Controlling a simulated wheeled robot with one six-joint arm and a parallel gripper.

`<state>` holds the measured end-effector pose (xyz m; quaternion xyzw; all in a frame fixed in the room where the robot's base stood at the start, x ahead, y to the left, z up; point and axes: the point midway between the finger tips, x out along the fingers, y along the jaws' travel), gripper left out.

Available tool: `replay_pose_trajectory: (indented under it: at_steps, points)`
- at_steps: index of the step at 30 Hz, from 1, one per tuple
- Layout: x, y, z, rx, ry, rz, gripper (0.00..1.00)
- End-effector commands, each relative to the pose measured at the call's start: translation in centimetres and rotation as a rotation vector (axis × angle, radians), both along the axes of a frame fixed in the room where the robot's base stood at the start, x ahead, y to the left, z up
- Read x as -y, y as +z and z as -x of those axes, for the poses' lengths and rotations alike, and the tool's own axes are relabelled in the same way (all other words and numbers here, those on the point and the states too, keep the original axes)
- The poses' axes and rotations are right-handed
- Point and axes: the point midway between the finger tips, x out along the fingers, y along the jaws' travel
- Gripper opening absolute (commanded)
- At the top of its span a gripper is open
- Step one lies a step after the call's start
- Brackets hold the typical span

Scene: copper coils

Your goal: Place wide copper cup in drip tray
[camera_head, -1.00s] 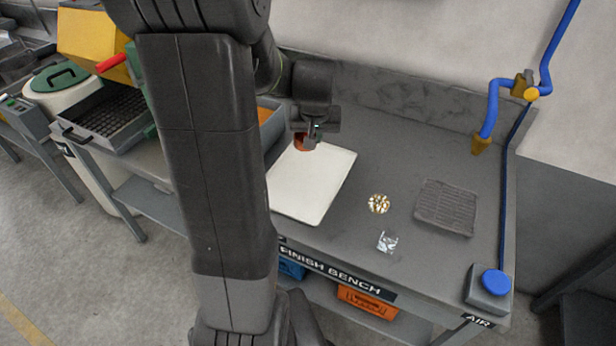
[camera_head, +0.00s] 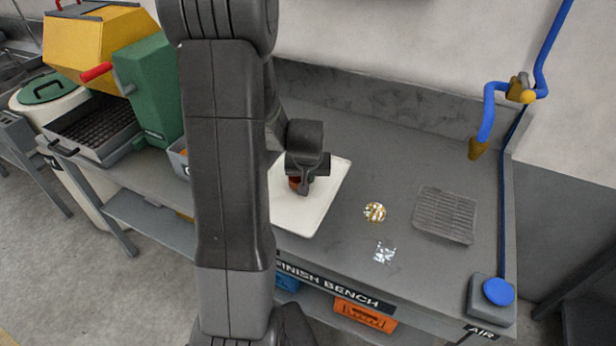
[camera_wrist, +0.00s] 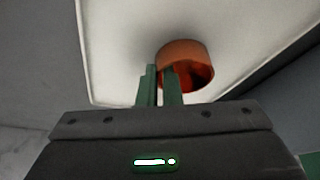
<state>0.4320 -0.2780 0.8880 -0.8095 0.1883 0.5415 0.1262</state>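The wide copper cup (camera_wrist: 188,52) is an orange-brown open ring-like cup. It shows in the wrist view at my fingertips, its dark orange inside facing the camera. My gripper (camera_wrist: 161,78) has its two green fingers close together on the cup's wall, one outside and one at the inside. In the head view my gripper (camera_head: 303,188) hides most of the cup (camera_head: 293,184), which is over the white board (camera_head: 327,200). I cannot tell the cup's height above it. The drip tray (camera_head: 445,214) is a grey ribbed tray at the bench's right, with nothing on it.
A gold shiny piece (camera_head: 375,212) and a silver crumpled piece (camera_head: 384,252) lie between the white board and the drip tray. A blue pipe (camera_head: 490,110) stands at the back right, a blue button box (camera_head: 492,296) at the front right corner.

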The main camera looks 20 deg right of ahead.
Motion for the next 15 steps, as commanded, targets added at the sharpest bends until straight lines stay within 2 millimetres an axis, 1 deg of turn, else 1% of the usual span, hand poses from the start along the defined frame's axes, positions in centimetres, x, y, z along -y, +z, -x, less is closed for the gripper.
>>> replay_pose_trajectory:
  at_steps: [1,9,12,14,15]
  points:
    - [0.0,-0.26,0.01,0.0,0.0,0.0,0.0]
    - [0.0,-0.36,-0.01,0.002,0.0,0.001,0.0]
    - [0.0,-0.73,-0.01,0.002,0.0,0.001,0.0]
    - [0.0,-0.6,-0.01,0.001,0.0,0.0,0.13]
    - [0.0,-0.58,0.0,0.001,0.0,0.0,0.21]
